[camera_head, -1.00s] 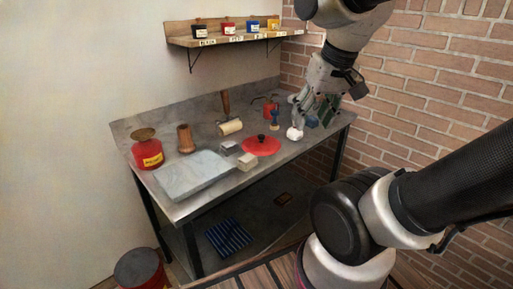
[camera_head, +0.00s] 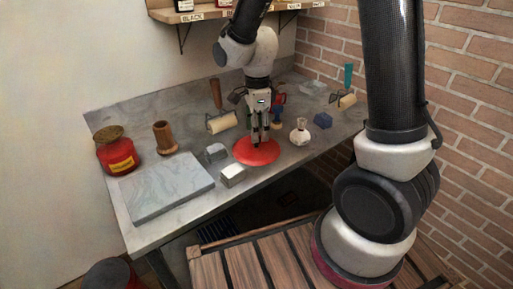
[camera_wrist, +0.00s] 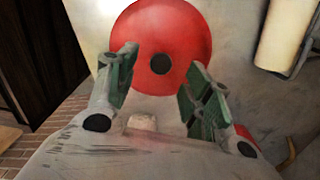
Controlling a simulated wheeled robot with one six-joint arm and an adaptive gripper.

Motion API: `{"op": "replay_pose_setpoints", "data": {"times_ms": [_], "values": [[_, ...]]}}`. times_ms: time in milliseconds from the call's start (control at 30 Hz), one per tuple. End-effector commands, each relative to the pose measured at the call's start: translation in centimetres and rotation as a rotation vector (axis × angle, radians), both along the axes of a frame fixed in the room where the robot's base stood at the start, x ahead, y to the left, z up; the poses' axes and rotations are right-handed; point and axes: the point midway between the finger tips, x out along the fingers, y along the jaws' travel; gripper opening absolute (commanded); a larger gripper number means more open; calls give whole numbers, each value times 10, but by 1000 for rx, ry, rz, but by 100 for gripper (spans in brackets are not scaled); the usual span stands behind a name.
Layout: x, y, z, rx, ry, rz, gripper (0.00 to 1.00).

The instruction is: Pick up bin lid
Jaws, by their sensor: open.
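The bin lid (camera_head: 256,155) is a round red disc lying flat on the workbench. In the wrist view the lid (camera_wrist: 160,25) shows a dark round knob (camera_wrist: 160,64) at its middle. My gripper (camera_head: 260,142) points down over the lid in the head view and hides the knob there. In the wrist view my gripper (camera_wrist: 160,75) is open and empty, with a green-padded finger on each side of the knob. I cannot tell whether the fingers touch the lid. A dark-topped round container (camera_head: 107,274) stands on the floor at lower left.
Small grey blocks (camera_head: 232,176) and a marble slab (camera_head: 160,190) lie left of the lid. A white round-bodied bottle (camera_head: 299,135) and a blue block (camera_head: 323,120) stand to its right. A brayer (camera_head: 222,122) lies behind. A red can (camera_head: 117,155) stands at far left.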

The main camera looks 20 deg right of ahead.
Motion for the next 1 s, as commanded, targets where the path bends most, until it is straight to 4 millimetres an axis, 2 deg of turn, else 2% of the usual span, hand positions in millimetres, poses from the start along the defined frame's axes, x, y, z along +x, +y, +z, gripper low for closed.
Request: {"op": "replay_pose_setpoints", "data": {"times_ms": [100, 233, 533, 800, 1000], "values": [[0, 2, -21, -2, 5, 1, 51], [1, 2, -37, -1, 3, 1, 51], [1, 2, -42, 0, 0, 2, 51], [1, 2, -42, 0, 0, 2, 2], [1, 2, -42, 0, 0, 2, 0]]}}
